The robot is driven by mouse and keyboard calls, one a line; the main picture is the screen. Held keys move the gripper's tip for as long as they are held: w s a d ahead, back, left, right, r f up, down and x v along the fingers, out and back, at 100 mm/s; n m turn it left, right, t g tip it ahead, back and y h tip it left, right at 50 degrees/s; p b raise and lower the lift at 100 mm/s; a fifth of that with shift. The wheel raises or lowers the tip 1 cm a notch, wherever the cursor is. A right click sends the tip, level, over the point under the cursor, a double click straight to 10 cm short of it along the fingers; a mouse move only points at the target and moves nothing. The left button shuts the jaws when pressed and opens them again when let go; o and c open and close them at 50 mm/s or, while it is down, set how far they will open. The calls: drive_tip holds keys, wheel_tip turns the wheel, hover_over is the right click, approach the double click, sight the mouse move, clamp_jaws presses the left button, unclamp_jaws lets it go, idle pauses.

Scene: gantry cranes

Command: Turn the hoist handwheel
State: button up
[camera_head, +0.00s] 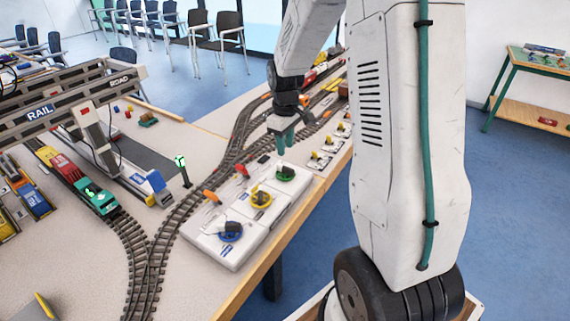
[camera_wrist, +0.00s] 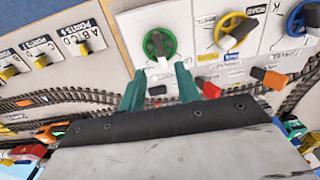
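Three handwheels sit on a white control box (camera_head: 213,246): green (camera_head: 285,173), yellow (camera_head: 261,197) and blue (camera_head: 231,232), each with a dark or coloured grip across it. I cannot read which label marks the hoist. In the wrist view the green wheel (camera_wrist: 160,44) is just beyond my fingertips, the yellow wheel (camera_wrist: 236,30) is to its right, and the blue wheel (camera_wrist: 303,17) is at the right edge. My gripper (camera_head: 285,146) has teal fingers pointing down above the green wheel. In the wrist view my gripper (camera_wrist: 161,74) is open and empty, apart from the wheel.
A grey gantry crane (camera_head: 72,92) with RAIL and ROAD signs stands left over a train (camera_head: 85,184). Tracks (camera_head: 172,220) run beside the box. Orange and red levers (camera_head: 212,197) line its near-track side. Small point switches (camera_head: 320,159) lie beyond the green wheel. A signal (camera_head: 181,164) shows green.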

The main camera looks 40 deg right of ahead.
sight(285, 166)
wheel_tip(285, 166, down, 8)
drive_tip(key=shift+r, duration=0.1)
idle(0.4)
drive_tip(key=shift+c, duration=0.3)
clamp_jaws()
